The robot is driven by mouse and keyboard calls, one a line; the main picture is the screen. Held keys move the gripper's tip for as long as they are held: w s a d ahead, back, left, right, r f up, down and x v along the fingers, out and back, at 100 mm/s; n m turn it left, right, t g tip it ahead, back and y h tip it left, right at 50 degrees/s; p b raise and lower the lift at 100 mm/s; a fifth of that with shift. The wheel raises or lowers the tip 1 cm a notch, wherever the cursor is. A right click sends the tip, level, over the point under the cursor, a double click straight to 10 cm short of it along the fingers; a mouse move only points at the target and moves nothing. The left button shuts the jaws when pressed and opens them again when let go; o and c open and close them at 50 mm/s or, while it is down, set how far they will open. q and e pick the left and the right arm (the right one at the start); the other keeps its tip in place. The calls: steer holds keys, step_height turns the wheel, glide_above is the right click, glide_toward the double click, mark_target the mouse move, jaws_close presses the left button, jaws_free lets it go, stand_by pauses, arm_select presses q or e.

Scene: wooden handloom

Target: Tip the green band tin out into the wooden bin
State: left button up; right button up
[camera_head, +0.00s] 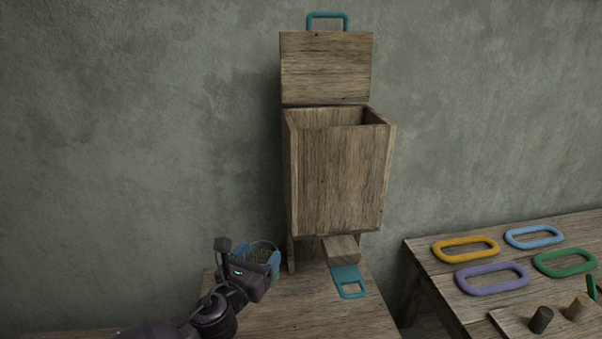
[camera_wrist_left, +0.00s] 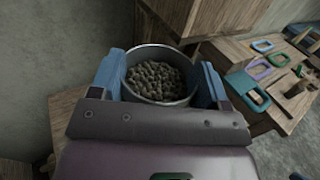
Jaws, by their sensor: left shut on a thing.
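My left gripper (camera_head: 262,262) is shut on a round metal tin (camera_head: 264,246), with its blue fingers on either side of it. In the left wrist view the tin (camera_wrist_left: 188,66) stands open and about upright, full of small brownish pellets (camera_wrist_left: 157,80). Its outer wall is mostly hidden, and I cannot make out a green band. The wooden bin (camera_head: 340,185) stands to the right of and higher than the gripper, its top open. Its lid (camera_head: 325,68) is raised at the back, with a blue handle (camera_head: 327,15). My right gripper is not in view.
Below the bin are a wooden spout (camera_head: 342,248) and a blue slotted pull (camera_head: 348,282), above a wooden table (camera_head: 300,315). A second table (camera_head: 425,262) at the right holds several coloured rings and wooden pegs. A bare wall is behind.

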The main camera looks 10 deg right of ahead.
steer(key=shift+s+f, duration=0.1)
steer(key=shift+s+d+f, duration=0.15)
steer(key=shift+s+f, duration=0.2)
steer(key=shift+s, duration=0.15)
